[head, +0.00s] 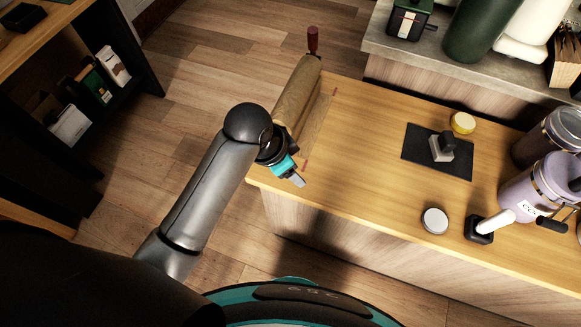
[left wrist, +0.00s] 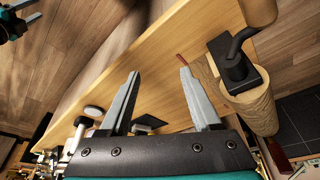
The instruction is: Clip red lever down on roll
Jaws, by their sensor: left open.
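A brown paper roll (head: 297,95) lies along the left end of the wooden counter. The red lever (head: 313,40) stands up at its far end. In the left wrist view the roll (left wrist: 262,108) is at the right, with a black bracket (left wrist: 232,66) at its near end; a dark red piece (left wrist: 276,155) low at the right may be the lever. My left gripper (head: 297,181) is beside the roll's near end, away from the lever. In the left wrist view my left gripper (left wrist: 160,74) is open and empty. A teal and dark part at that view's top left may be my right gripper; its jaws are unclear.
The counter (head: 365,150) is clear right of the roll. Farther right are a black mat (head: 420,160) with a tamper (head: 442,148), a yellow-topped jar (head: 462,122), a white-topped round tin (head: 434,220) and a lilac grinder (head: 530,190). Open floor lies left.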

